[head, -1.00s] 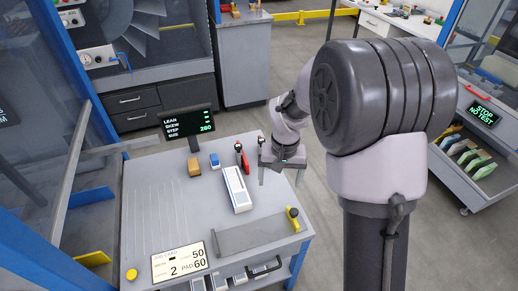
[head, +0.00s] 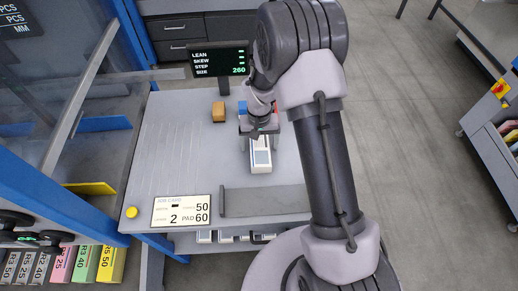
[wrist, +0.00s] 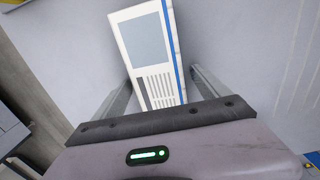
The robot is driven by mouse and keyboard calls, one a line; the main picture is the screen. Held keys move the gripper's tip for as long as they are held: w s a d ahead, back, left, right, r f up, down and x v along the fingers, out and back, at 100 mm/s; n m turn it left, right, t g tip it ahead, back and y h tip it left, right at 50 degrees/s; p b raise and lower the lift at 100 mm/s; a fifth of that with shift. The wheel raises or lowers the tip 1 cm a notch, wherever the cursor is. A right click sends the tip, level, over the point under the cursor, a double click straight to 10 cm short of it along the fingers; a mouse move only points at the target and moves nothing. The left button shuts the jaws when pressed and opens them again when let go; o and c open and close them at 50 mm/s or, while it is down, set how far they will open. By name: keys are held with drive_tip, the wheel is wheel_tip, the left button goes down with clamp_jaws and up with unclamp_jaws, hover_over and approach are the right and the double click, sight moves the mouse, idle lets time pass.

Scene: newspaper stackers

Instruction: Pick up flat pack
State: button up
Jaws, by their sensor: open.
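The flat pack appears to be the white box (head: 261,158) with a grey-blue panel and a blue edge stripe, lying on the grey table. In the wrist view the white pack (wrist: 146,50) shows its panel, printed bars and stripe, its near end by my gripper. My gripper (head: 260,145) is over the far end of the pack, open, with one finger on each side. The wrist view shows the two fingers (wrist: 160,80) spread apart with the pack between them and gaps at the sides. I cannot tell how high the fingertips are above the table.
An orange-brown block (head: 219,112) and a small blue item (head: 242,107) lie left of my gripper. A display (head: 219,62) stands at the table's back. A job card (head: 181,210), a yellow button (head: 131,212) and a grey bar (head: 262,200) are at the front. The table's left side is clear.

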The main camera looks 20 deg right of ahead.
drive_tip(key=shift+f, duration=0.1)
clamp_jaws()
idle(0.3)
